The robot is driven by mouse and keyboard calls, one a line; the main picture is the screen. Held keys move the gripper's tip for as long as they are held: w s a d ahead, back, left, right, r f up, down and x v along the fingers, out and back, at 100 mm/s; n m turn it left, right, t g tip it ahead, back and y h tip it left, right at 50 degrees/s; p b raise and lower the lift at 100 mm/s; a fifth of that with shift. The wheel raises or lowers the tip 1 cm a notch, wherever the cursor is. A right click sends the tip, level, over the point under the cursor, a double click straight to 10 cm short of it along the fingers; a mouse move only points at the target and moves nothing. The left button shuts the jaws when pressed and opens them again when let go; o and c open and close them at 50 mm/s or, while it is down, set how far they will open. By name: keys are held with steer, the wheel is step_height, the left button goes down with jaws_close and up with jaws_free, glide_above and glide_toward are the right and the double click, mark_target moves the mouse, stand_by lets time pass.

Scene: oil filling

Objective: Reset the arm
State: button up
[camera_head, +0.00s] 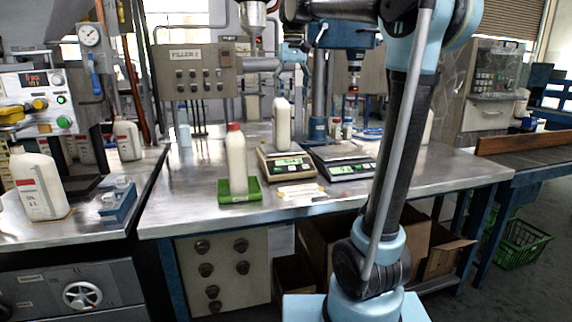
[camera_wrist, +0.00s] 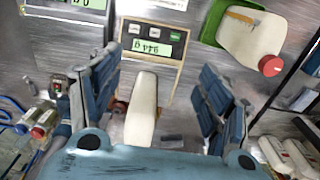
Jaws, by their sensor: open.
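My gripper (camera_wrist: 160,100) is open, its two blue fingers spread wide in the wrist view. A white bottle (camera_wrist: 142,110) shows between the fingers, with a gap on both sides. In the head view this white bottle (camera_head: 282,124) stands upright on the left scale (camera_head: 292,177), below my raised gripper (camera_head: 293,52). A white bottle with a red cap (camera_head: 236,160) stands on a green tray (camera_head: 239,197) to its left; the red-capped bottle also shows in the wrist view (camera_wrist: 250,40), apart from my fingers.
A second scale (camera_head: 350,170) stands to the right on the steel table (camera_head: 190,205). Filler hardware (camera_head: 262,64) and a control box (camera_head: 195,72) rise behind. More white bottles stand on the left bench, including one at its front (camera_head: 40,185). The table's right part is mostly clear.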

steer(key=s+d+f+m+t, duration=0.1)
steer(key=s+d+f, duration=1)
steer(key=s+f, duration=0.4)
steer(key=s+d+f, duration=0.2)
steer(key=s+f, duration=0.2)
steer(key=f, duration=0.4)
steer(key=s+d+f+m, duration=0.1)
steer(key=s+d+f, duration=0.1)
steer(key=s+f, duration=0.3)
steer(key=s+d+f+t, duration=0.1)
steer(key=s+f, duration=0.3)
steer(key=f, duration=0.6)
steer(key=shift+s+d+f+m, duration=0.3)
steer(key=shift+s+d, duration=0.1)
steer(key=shift+d, duration=0.15)
steer(key=shift+w, duration=0.1)
steer(key=shift+w+f, duration=0.2)
steer(key=shift+w, duration=0.15)
